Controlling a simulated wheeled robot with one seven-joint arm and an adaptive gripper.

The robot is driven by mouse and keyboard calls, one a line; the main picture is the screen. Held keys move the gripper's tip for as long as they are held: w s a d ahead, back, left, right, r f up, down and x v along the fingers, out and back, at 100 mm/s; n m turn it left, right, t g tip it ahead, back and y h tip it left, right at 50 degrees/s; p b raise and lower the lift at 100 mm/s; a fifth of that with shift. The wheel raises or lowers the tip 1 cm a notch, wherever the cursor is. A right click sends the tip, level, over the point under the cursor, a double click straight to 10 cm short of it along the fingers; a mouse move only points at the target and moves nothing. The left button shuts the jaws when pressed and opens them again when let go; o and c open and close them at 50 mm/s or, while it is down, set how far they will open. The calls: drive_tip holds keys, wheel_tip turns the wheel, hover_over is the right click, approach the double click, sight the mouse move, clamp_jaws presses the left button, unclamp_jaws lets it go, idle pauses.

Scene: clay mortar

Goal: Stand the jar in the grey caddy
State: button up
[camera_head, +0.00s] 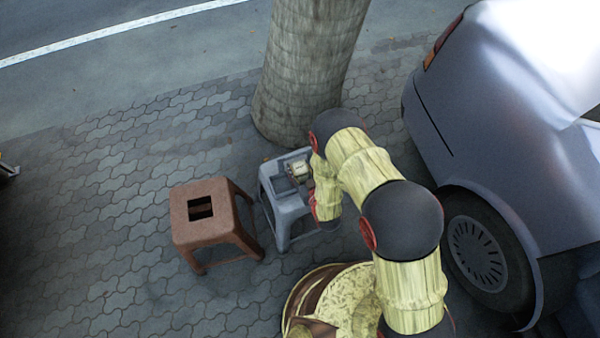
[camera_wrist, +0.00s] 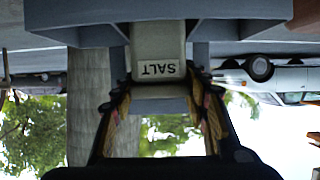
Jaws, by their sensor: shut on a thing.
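The jar (camera_wrist: 158,45) is pale with a white SALT label, which reads upside down in the wrist view. My gripper (camera_wrist: 159,82) is shut on it, one finger on each side near its lid end. In the head view the jar (camera_head: 300,169) is small and pale, above the blue-grey stool (camera_head: 291,209). The grey caddy (camera_head: 279,184) seems to be the darker shape on the stool's top, beside the jar. Grey walls (camera_wrist: 75,33) show at the top of the wrist view, behind the jar's far end. I cannot tell whether the jar's base is inside or above a compartment.
A brown stool (camera_head: 200,226) with a slot in its top stands just left of the blue-grey stool. A tree trunk (camera_head: 305,75) rises behind, and a silver car (camera_head: 510,130) is parked at right. Paving at left is clear.

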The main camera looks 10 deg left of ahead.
drive_tip(key=shift+f+b, duration=0.35)
drive_tip(key=shift+f, duration=0.75)
drive_tip(key=shift+f, duration=0.2)
drive_tip(key=o, duration=1.4)
drive_tip(key=shift+s, duration=0.1)
drive_tip(key=shift+c, duration=0.2)
drive_tip(key=shift+r, duration=0.1)
drive_tip(key=shift+d+r, duration=0.1)
drive_tip(key=shift+r, duration=0.05)
drive_tip(key=p+v, duration=0.3)
drive_tip(key=v, duration=0.9)
